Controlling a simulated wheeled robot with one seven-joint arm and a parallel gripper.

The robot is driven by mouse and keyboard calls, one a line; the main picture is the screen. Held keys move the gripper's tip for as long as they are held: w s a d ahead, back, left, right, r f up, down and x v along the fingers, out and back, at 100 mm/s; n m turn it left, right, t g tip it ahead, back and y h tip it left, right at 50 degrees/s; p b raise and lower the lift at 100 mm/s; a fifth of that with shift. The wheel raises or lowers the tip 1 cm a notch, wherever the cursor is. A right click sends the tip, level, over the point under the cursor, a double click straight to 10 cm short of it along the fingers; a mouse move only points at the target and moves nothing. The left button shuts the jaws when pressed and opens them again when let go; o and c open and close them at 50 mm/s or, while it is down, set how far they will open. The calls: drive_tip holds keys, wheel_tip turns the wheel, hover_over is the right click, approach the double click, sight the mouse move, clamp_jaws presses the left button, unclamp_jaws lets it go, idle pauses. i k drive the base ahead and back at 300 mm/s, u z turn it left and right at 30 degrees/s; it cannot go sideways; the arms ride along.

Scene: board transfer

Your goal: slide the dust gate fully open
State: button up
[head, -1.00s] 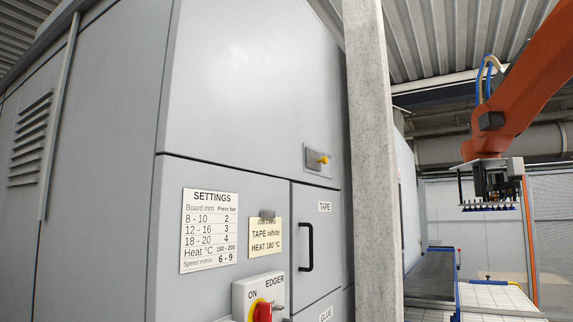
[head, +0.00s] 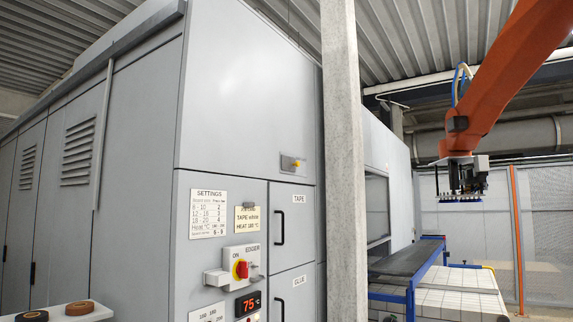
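I cannot make out a dust gate in the head view. My gripper is not in view. The large grey machine cabinet (head: 250,90) fills the left and middle. A small metal plate with a yellow knob (head: 297,163) sits low on its upper front panel; I cannot tell what it works. Doors marked TAPE (head: 298,225) and GLUE (head: 286,297) have black handles and look closed.
A concrete post (head: 343,160) stands right of the cabinet front. Behind it are a dark conveyor (head: 408,259) on a blue frame and a white tiled surface (head: 450,298). A large orange arm (head: 510,75) hangs at right. A pale ledge (head: 88,316) with two rolls is at lower left.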

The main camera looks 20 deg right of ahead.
sight(289, 164)
drive_tip(key=z, duration=0.55)
drive_tip(key=i, duration=0.55)
drive_tip(key=z, duration=1.25)
drive_tip(key=i, duration=1.35)
drive_tip(key=u, duration=0.35)
drive_tip(key=i, duration=1.05)
drive_tip(key=u, duration=0.95)
